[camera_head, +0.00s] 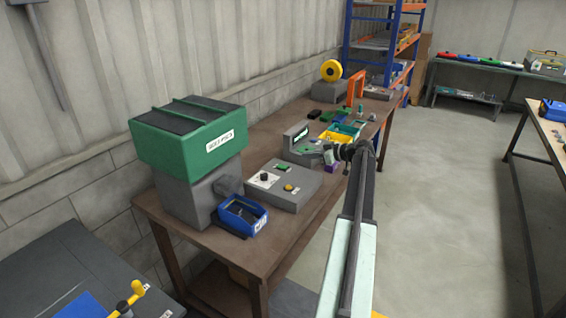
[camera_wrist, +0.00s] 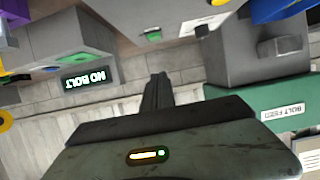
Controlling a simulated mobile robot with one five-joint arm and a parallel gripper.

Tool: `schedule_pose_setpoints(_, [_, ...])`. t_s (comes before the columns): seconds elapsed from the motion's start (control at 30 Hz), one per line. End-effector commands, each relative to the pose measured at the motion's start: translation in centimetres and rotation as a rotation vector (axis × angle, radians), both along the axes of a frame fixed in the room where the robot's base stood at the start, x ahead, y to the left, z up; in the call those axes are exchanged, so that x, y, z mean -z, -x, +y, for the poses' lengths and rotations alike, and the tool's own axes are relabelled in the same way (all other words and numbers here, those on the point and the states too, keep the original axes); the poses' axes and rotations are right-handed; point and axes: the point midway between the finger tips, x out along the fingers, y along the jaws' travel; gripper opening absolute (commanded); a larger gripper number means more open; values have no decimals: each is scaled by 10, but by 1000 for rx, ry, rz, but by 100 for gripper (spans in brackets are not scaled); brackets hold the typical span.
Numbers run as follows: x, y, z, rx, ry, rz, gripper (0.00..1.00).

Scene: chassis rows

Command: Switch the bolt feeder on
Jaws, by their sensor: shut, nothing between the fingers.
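The bolt feeder is a green hopper (camera_head: 190,135) with a white label on a grey body (camera_head: 188,193), at the near left of the brown bench. The hopper also shows upside down in the wrist view (camera_wrist: 242,108), labelled BOLT FEED. In the wrist view the box (camera_wrist: 140,15) is at the top. My gripper (camera_wrist: 158,78) is shut and empty; in the head view it (camera_head: 329,154) is beyond the box's far right, apart from it.
A blue bin (camera_head: 242,216) of dark parts stands before the feeder. Beyond the box, a grey unit (camera_head: 300,150) has a screen reading NO BOLT in the wrist view (camera_wrist: 88,77). Yellow and teal trays (camera_head: 340,133) and an orange frame stand farther along. Open floor lies right.

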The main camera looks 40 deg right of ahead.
Motion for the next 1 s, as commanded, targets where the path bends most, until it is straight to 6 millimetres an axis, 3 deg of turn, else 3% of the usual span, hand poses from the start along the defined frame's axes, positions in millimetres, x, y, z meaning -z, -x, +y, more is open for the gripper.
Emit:
schedule_pose_setpoints(0.4, [3, -5, 1, 0, -1, 0, 0])
schedule_pose_setpoints(0.57, [15, -28, 6, -2, -2, 0, 0])
schedule_pose_setpoints(0.9, [43, -94, 22, -1, -1, 0, 0])
schedule_pose_setpoints(1.0, [65, -87, 21, 3, -1, 0, 0])
